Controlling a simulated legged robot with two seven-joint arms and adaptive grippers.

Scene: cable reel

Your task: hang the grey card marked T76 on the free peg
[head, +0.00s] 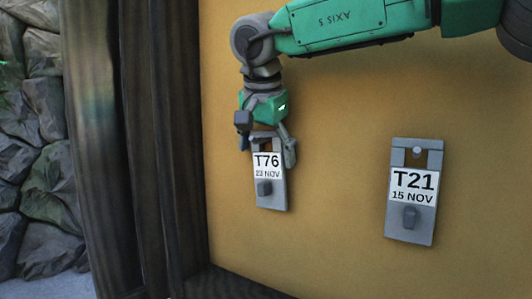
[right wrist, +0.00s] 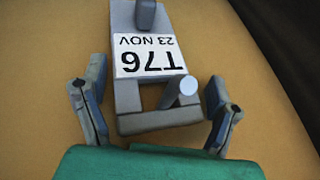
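The grey card marked T76 (head: 264,190) is against the tan board at the middle left in the head view. In the right wrist view the same card (right wrist: 128,95) appears upside down, with a round pale peg end (right wrist: 189,86) showing in its window, near one corner. The card appears to hang on this peg. My right gripper (head: 267,148) is at the card's top end. In the right wrist view its fingers (right wrist: 152,95) are spread on either side of the card, with gaps to its edges. My left gripper is out of view.
A second grey card, marked T21 (head: 411,222), hangs on a peg (head: 416,152) to the right. Bare tan board (head: 335,180) lies between the cards. A dark wooden post (head: 165,150) and a stone wall (head: 40,180) stand at the left.

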